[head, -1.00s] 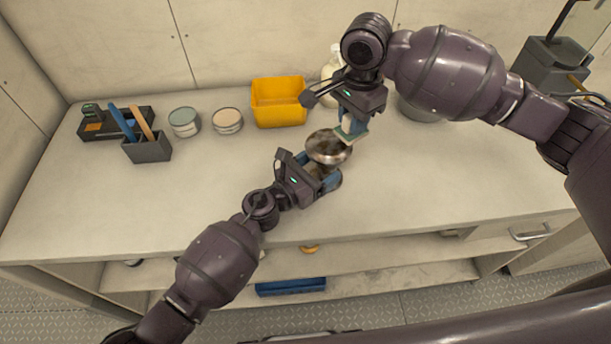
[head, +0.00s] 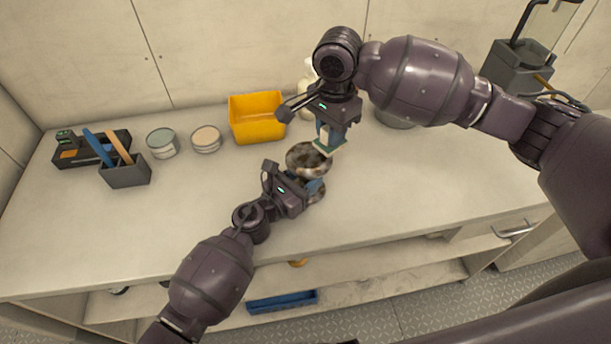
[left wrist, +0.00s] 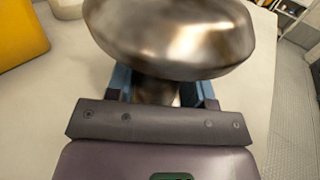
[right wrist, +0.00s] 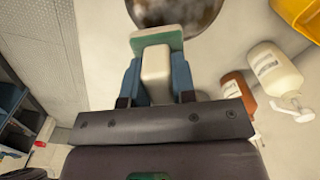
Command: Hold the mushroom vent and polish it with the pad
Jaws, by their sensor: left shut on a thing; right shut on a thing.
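The mushroom vent has a round metal cap (head: 305,158) with brown and pale mottling; the cap looks shiny in the left wrist view (left wrist: 170,35). My left gripper (head: 312,187) is shut on the vent's narrower stem (left wrist: 157,92) below the cap, holding it over the counter. My right gripper (head: 330,132) is shut on the pad, a pale block with a green layer (right wrist: 157,38). The pad (head: 328,147) is at the cap's right edge in the head view. The cap (right wrist: 175,12) shows just beyond it in the right wrist view; whether they touch I cannot tell.
On the counter (head: 90,220) stand a yellow bin (head: 257,130), two round tins (head: 163,143), a grey holder with two handled tools (head: 125,172) and a dark tray (head: 70,150). Bottles (right wrist: 275,70) stand behind my right gripper. The front left counter is clear.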

